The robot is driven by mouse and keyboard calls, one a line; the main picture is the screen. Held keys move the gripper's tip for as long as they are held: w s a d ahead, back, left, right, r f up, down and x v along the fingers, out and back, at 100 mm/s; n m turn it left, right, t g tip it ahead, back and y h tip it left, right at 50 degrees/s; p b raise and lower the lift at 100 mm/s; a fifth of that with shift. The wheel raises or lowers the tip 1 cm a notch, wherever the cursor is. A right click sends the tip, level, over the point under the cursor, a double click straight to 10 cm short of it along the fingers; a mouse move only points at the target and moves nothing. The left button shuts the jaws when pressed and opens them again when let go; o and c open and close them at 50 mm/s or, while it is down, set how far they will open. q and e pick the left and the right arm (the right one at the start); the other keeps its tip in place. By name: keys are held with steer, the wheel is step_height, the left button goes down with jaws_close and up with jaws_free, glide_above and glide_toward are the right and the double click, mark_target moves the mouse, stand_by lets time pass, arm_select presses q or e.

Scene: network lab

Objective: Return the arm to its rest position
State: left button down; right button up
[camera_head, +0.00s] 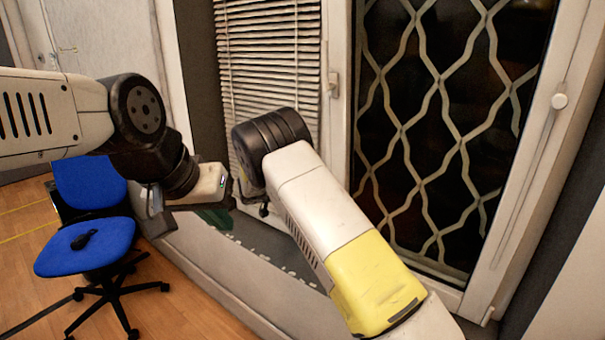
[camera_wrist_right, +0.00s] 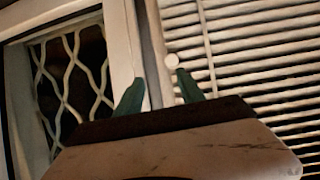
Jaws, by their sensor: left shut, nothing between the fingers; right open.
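My left arm comes in from the left in the head view, and its gripper (camera_head: 216,214) points down in front of the window wall. Its green fingers are partly hidden by the wrist, and it is shut with nothing seen in it. My right arm, with a white and yellow link, rises from the lower right and bends at a black joint; its gripper is mostly hidden there. In the right wrist view the right gripper (camera_wrist_right: 160,76) has its two green fingers apart and empty, facing the window frame and blinds.
A blue office chair (camera_head: 86,246) with a small dark object on its seat stands at the lower left. White blinds (camera_head: 268,60) and a window with a lattice grille (camera_head: 440,130) are close behind the arms. Wooden floor (camera_head: 170,310) is open around the chair.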

steer(key=s+d+r+n+g+y, duration=0.1)
steer(key=s+d+r+g+y, duration=0.15)
steer(key=s+d+r, duration=0.65)
steer(key=s+d+r+g+y, duration=0.25)
steer(key=s+d+r, duration=0.35)
steer(key=s, duration=0.4)
steer(key=s+r+n+y, duration=0.2)
steer(key=s+n, duration=0.1)
steer(key=s, duration=1)
steer(key=s+r+n+t+y, duration=0.1)
steer(key=s+r+n+y, duration=0.2)
steer(key=s, duration=1)
steer(key=shift+s+r+n, duration=0.15)
steer(key=shift+s+n, duration=0.1)
steer(key=shift+n, duration=0.25)
